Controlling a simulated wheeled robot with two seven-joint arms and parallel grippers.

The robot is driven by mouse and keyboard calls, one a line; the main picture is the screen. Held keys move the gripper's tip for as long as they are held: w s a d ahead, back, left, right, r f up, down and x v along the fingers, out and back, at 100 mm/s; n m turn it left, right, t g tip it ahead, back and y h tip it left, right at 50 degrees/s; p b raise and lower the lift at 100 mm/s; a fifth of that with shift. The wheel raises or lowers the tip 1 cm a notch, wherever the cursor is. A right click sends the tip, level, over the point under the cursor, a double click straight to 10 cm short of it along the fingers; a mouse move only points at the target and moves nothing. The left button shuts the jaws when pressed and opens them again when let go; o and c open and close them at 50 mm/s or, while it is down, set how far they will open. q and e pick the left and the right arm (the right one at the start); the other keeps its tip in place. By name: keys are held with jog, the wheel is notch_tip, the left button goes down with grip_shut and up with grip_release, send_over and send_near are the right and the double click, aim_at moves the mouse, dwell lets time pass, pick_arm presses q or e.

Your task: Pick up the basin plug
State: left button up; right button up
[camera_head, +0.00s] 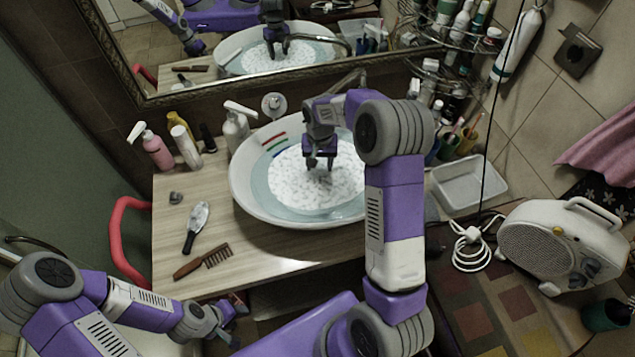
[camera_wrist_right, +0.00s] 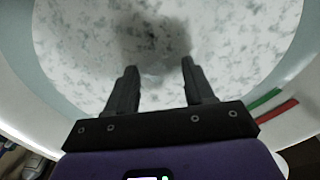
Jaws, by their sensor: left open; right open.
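The white basin (camera_head: 240,190) on the counter holds pale blue water with speckled white foam (camera_head: 300,190), also seen in the right wrist view (camera_wrist_right: 230,50). I cannot make out the basin plug for certain; the foam hides the basin's bottom. My right gripper (camera_head: 320,163) is over the foam, pointing down. In the right wrist view its two fingers (camera_wrist_right: 158,66) are apart with nothing held between them, and a dark blurred patch (camera_wrist_right: 150,35) lies on the foam beyond them. My left gripper (camera_head: 238,306) is open, low in front of the counter.
A hairbrush (camera_head: 196,228), a comb (camera_head: 202,262) and a small grey object (camera_head: 175,197) lie on the counter left of the basin. Bottles (camera_head: 186,147) stand behind them. A red and a green strip (camera_wrist_right: 275,107) are on the basin rim. A white heater (camera_head: 560,248) is at right.

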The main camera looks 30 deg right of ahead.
aim_at(320, 178)
jog(key=shift+s+f, duration=0.25)
jog(key=shift+f, duration=0.25)
notch_tip(320, 178, down, 5)
jog(key=shift+a+f, duration=0.1)
jog(key=shift+a, duration=0.05)
jog(key=shift+c, duration=0.3)
grip_shut()
